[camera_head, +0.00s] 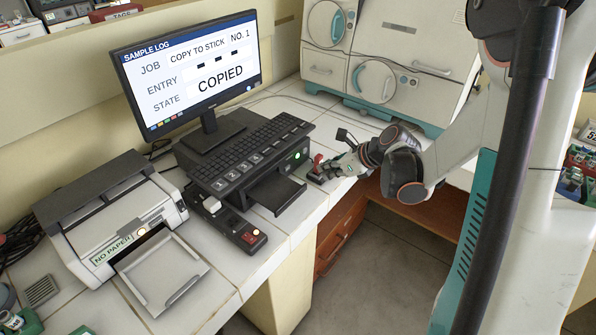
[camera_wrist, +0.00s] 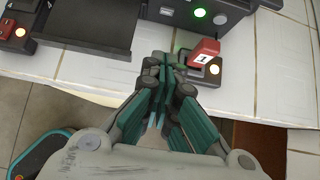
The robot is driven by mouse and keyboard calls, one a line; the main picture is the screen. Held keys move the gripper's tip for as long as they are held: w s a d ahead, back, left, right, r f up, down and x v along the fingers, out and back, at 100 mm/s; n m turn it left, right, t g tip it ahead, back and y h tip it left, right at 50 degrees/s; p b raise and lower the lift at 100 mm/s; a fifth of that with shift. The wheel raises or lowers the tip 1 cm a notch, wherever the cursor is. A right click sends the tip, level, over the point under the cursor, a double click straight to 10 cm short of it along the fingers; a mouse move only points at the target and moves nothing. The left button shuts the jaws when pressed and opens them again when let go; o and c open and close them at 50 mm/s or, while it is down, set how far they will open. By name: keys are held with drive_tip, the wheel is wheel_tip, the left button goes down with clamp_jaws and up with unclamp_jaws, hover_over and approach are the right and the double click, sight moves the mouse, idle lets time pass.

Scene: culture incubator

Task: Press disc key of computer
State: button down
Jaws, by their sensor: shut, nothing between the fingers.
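The computer (camera_head: 240,140) stands on the white tiled counter, with keys marked by numbers along its front left. Its monitor (camera_head: 190,75) reads "COPY TO STICK NO. 1" and "COPIED". A dark tray (camera_head: 277,193) sticks out from its front, also in the wrist view (camera_wrist: 90,22). A lit green button (camera_head: 298,155) is at the right of its front and shows in the wrist view (camera_wrist: 200,12). I cannot tell which key is the disc key. My gripper (camera_head: 338,168) is shut and empty, near the counter edge; its fingertips (camera_wrist: 165,68) are below the button in the wrist view.
A red stick marked 1 (camera_wrist: 205,51) stands in a small base with an amber light, close to my fingertips. A box with a red switch (camera_head: 250,238) lies left of the tray. A printer labelled "NO PAPER" (camera_head: 115,220) stands farther left.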

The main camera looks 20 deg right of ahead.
sight(287, 168)
drive_tip(key=b+x, duration=0.3)
drive_tip(key=x, duration=0.6)
drive_tip(key=shift+w+a+f, duration=0.1)
drive_tip(key=shift+w+f, duration=0.1)
drive_tip(key=shift+f, duration=0.1)
drive_tip(key=w+a+b, duration=0.1)
drive_tip(key=w+a, duration=0.1)
drive_tip(key=shift+w+f, duration=0.1)
drive_tip(key=shift+w, duration=0.2)
drive_tip(key=shift+w+a, duration=0.3)
drive_tip(key=shift+w, duration=0.15)
